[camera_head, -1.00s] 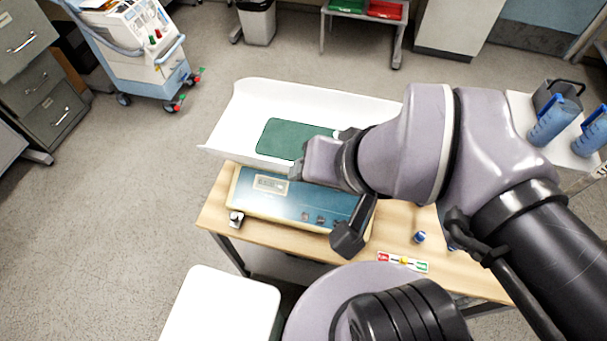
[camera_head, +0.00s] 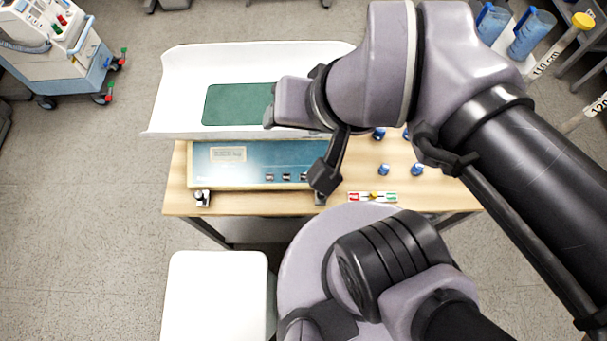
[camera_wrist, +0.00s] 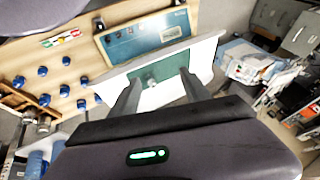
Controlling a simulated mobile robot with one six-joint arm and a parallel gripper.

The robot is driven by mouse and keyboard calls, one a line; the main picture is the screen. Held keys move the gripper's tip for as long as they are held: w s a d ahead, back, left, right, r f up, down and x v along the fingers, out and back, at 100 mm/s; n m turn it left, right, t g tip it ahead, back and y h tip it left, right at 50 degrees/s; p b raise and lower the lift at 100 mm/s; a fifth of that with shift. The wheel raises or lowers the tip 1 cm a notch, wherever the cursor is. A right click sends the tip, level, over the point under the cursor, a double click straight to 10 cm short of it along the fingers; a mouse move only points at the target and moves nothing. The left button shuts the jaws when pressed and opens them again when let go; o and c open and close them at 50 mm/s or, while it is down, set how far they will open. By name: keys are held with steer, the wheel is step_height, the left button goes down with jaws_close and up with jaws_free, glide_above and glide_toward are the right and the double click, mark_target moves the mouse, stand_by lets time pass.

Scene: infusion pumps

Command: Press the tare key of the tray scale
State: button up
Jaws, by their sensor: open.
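The tray scale has a blue front panel (camera_head: 262,163) with a display at its left and several small dark keys (camera_head: 287,177) along its lower edge. Which key is the tare key is too small to read. Its white curved tray (camera_head: 180,90) with a green mat (camera_head: 232,103) lies behind the panel. My gripper (camera_head: 270,112) is over the tray by the mat's right side, behind the panel and apart from the keys. In the wrist view my gripper's two fingers (camera_wrist: 158,85) are spread and empty over the mat, with the panel (camera_wrist: 145,38) beyond them.
The wooden table (camera_head: 430,198) carries several blue-capped items (camera_head: 384,169) and a red-green strip (camera_head: 372,197) right of the scale. A white surface (camera_head: 215,295) stands in front at left. Blue jugs (camera_head: 530,33) stand at the upper right. A medical cart (camera_head: 62,60) is at upper left.

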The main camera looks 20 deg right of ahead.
jaws_close()
stand_by(1.5)
